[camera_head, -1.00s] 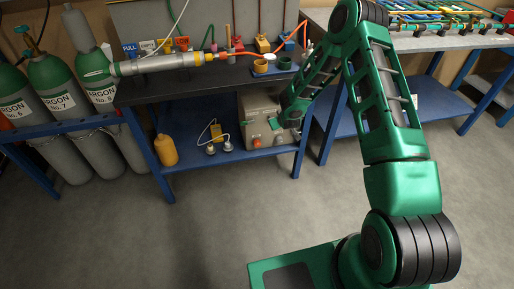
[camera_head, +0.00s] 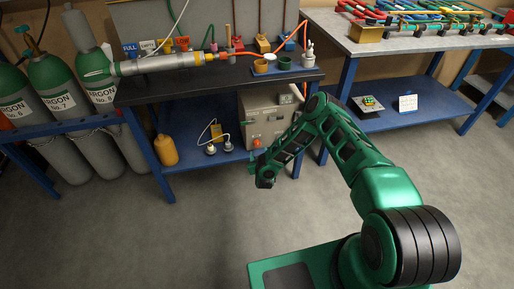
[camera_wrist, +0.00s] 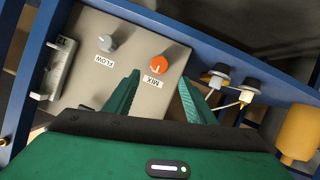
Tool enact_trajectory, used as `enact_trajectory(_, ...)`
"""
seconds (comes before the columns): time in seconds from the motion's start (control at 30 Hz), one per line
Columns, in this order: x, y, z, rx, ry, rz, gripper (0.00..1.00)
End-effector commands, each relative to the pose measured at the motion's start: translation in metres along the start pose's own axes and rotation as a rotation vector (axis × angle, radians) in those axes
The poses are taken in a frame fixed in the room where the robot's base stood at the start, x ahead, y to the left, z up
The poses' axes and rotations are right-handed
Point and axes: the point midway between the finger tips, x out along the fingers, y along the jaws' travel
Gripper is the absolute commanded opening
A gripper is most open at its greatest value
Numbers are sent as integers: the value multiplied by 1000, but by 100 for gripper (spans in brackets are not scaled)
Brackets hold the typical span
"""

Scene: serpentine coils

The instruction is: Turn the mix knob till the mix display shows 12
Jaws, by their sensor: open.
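The mix knob (camera_wrist: 157,66) is a round orange knob with a white mark, beside an upside-down MIX label (camera_wrist: 154,81) on a beige panel in the wrist view. In the head view, the orange knob (camera_head: 257,143) is low on the front of the beige box (camera_head: 270,118). My gripper (camera_wrist: 158,78) is open, its green fingertips spread either side of the knob's line. I cannot tell whether they touch it. In the head view, my gripper (camera_head: 253,160) is just in front of the box.
A grey FLOW knob (camera_wrist: 107,43) sits beside the mix knob. Two plugs with white cords (camera_wrist: 243,88) and a yellow bottle (camera_wrist: 298,134) are to the right. Blue shelf rails (camera_wrist: 215,45) border the box.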

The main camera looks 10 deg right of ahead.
Motion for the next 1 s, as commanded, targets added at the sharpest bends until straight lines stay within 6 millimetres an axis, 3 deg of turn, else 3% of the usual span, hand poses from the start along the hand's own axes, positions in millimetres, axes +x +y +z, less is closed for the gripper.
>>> enact_trajectory(0.5, 80, 0, 0, 0, 1, 0, 50)
enact_trajectory(0.7, 94, 0, -1, 0, 1, -1, 50)
enact_trajectory(1.0, 98, 0, -1, -1, 0, -2, 50)
